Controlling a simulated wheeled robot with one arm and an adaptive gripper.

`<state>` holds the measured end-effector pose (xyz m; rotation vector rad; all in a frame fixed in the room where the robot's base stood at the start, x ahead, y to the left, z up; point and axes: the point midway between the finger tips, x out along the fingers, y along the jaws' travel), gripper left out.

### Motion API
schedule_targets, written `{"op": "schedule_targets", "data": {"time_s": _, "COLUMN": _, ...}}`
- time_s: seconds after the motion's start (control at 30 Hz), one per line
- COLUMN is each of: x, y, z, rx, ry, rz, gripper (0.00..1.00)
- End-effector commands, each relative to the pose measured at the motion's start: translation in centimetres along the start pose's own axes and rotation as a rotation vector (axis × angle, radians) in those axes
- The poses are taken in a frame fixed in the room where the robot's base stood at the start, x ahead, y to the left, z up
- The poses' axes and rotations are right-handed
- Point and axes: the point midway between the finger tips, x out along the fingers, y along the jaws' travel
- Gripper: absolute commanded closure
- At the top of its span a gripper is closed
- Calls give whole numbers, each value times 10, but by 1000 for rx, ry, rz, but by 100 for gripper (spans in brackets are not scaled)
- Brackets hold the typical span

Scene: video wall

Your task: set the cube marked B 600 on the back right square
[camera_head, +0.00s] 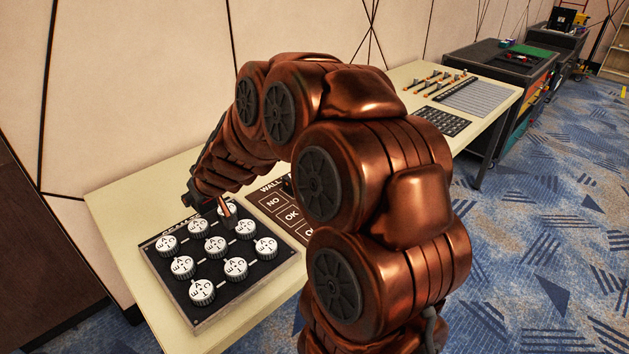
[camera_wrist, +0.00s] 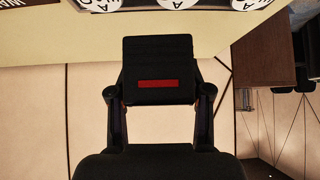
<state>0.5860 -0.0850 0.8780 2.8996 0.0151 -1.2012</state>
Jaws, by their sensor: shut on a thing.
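My gripper (camera_wrist: 158,100) is shut on a dark block (camera_wrist: 157,52), which sits between its two fingers in the wrist view. A red bar shows on the block's near side; no B 600 lettering is readable. A dark board (camera_head: 268,200) headed WALL has squares, some marked NO and OK. My arm hides its right part, including the back right square.
The knob panel (camera_head: 190,315) with several white lettered knobs stands at the front of the cream table (camera_head: 120,205). A dark item (camera_head: 287,185) stands by the board, partly behind my arm. A console with sliders (camera_head: 435,85) and a keypad (camera_head: 441,121) lie farther along.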

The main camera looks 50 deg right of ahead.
Motion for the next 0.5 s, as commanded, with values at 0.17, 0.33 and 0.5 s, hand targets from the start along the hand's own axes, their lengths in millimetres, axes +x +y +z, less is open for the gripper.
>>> {"op": "schedule_targets", "data": {"time_s": 0.17, "x": 0, "y": 58, "z": 17, "rx": 6, "ry": 2, "rz": 3, "gripper": 87}}
{"op": "schedule_targets", "data": {"time_s": 0.33, "x": -6, "y": 110, "z": 35, "rx": 4, "ry": 4, "rz": 5, "gripper": 87}}
{"op": "schedule_targets", "data": {"time_s": 0.5, "x": -17, "y": 162, "z": 58, "rx": 7, "ry": 3, "rz": 7, "gripper": 87}}
